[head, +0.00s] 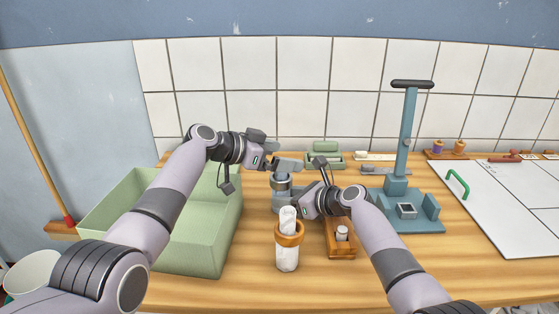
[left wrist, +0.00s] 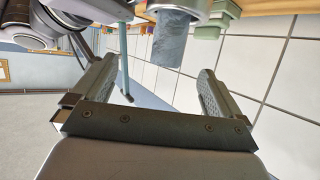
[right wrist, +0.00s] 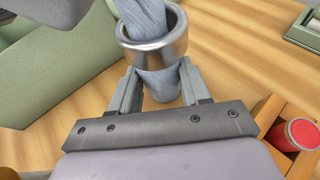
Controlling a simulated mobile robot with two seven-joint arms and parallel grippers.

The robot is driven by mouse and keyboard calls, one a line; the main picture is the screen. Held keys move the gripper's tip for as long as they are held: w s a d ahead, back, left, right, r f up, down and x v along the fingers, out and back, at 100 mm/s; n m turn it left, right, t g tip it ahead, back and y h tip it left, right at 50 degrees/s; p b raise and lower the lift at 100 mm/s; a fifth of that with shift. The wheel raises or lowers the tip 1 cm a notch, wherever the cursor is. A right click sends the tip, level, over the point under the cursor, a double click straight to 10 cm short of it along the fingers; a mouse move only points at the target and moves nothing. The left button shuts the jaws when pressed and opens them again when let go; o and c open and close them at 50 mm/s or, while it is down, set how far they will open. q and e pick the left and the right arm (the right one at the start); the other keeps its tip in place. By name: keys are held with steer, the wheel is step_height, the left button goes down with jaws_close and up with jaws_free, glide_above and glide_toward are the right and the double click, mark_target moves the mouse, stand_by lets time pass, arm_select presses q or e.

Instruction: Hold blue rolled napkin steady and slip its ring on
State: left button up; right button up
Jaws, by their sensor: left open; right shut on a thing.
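The blue-grey rolled napkin (head: 287,164) stands roughly upright left of the table's middle. A shiny metal ring (head: 280,184) sits around it, below its top end; the ring (right wrist: 155,45) is clear in the right wrist view. My right gripper (head: 296,200) is shut on the napkin (right wrist: 163,88) just below the ring, with one finger on each side. My left gripper (head: 268,148) is open and empty, close to the napkin's top end. In the left wrist view the napkin's end (left wrist: 176,42) lies beyond the open fingers, apart from them. The napkin's foot is partly hidden.
A white rolled napkin (head: 287,257) with a wooden ring stands in front. A wooden box (head: 342,252) is beside it, a green bin (head: 185,250) at left. A blue-grey stand (head: 400,185) and white board (head: 510,205) are at right. Tiled wall behind.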

arm_select(q)
steer(key=shift+w+a+r, duration=0.1)
steer(key=shift+r, duration=4)
arm_select(e)
steer(key=o, duration=0.8)
